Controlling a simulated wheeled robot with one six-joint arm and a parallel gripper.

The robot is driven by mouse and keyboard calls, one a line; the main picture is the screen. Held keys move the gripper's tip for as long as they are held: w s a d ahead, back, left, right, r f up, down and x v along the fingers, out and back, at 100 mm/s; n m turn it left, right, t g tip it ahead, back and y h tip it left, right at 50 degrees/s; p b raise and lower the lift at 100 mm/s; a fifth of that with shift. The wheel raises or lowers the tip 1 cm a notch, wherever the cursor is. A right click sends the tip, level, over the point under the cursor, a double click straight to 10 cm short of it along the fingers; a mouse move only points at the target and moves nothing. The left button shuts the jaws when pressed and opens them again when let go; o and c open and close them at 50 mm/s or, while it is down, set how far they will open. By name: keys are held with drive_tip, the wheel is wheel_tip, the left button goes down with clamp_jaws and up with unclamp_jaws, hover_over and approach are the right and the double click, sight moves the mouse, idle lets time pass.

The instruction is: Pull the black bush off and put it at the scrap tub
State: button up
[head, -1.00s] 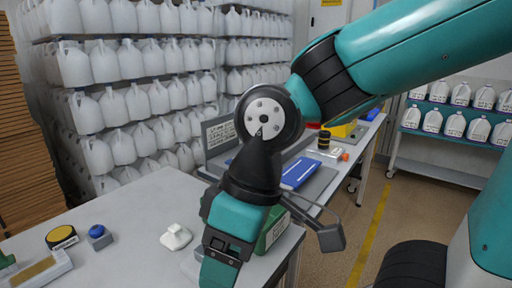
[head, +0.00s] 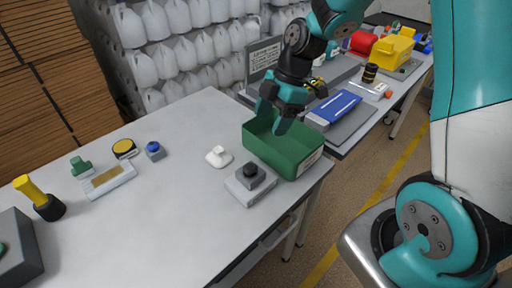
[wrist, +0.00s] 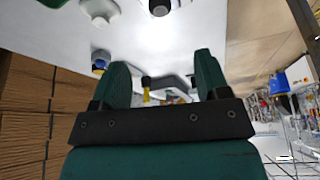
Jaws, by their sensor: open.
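A black bush (head: 251,170) sits on a grey block (head: 240,191) at the table's right end in the head view. A dark round part, likely the same bush (wrist: 159,6), shows at the top edge of the wrist view. A green open tub (head: 290,160) with a label stands right behind the block; the label is too small to read, so I cannot tell if it is the scrap tub. My gripper (head: 272,115) is open and empty above the tub's back left, apart from the bush. Its two fingers (wrist: 163,78) stand wide in the wrist view.
A white fitting (head: 218,157) lies left of the block. A blue button (head: 154,150), a yellow-topped disc (head: 124,148) and a yellow-handled tool (head: 38,196) stand further left. A second table at the back right holds a blue binder (head: 335,108) and a yellow bin (head: 392,50).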

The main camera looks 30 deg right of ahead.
sight(248, 166)
drive_tip(key=p+x, duration=0.2)
drive_tip(key=x, duration=1.1)
drive_tip(key=shift+f, duration=0.1)
clamp_jaws()
drive_tip(key=shift+r+p, duration=0.35)
drive_tip(key=shift+r, duration=0.2)
drive_tip(key=shift+r, duration=0.15)
